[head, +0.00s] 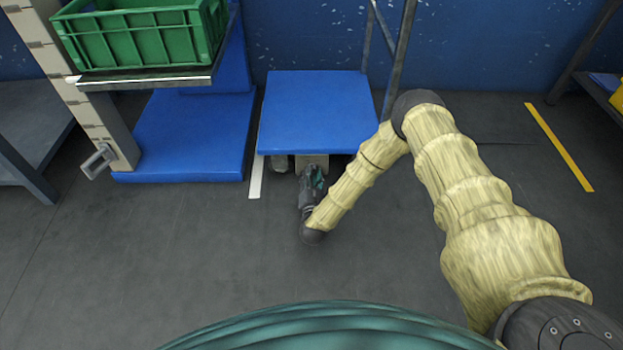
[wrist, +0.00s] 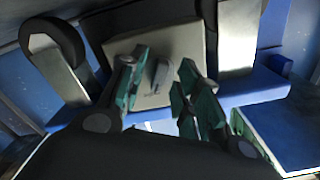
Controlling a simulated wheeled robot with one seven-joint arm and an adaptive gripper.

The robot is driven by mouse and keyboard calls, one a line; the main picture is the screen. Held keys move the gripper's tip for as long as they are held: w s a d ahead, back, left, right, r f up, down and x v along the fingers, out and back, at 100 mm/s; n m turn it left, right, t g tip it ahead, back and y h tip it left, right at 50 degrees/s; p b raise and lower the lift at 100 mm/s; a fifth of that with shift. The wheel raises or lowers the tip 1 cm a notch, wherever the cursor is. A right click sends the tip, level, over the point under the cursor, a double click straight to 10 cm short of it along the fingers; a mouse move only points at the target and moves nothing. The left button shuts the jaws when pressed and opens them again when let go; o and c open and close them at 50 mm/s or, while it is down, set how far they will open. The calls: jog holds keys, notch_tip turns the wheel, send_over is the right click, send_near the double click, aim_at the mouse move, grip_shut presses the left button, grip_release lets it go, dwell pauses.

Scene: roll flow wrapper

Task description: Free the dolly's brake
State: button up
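The dolly (head: 318,108) is a flat blue platform against the back wall, with a grey upright frame at its far side. A beige box (head: 318,160) sits under its near edge. In the wrist view this box (wrist: 185,50) carries a small grey lever or knob (wrist: 161,74), which I take to be the brake control. My gripper (head: 315,176) is low at the dolly's near edge. In the wrist view my gripper (wrist: 162,72) is open, its teal-padded fingers on either side of the lever. I cannot tell whether they touch it.
A dolly wheel (wrist: 55,42) shows beside the box. Left of the dolly stands a lifter with a blue base (head: 190,135), a green crate (head: 140,38) on its shelf and a crank handle (head: 98,160). A dark bench (head: 30,130) is farther left. The grey floor in front is clear.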

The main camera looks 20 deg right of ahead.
jog(key=shift+w, duration=0.1)
grip_shut()
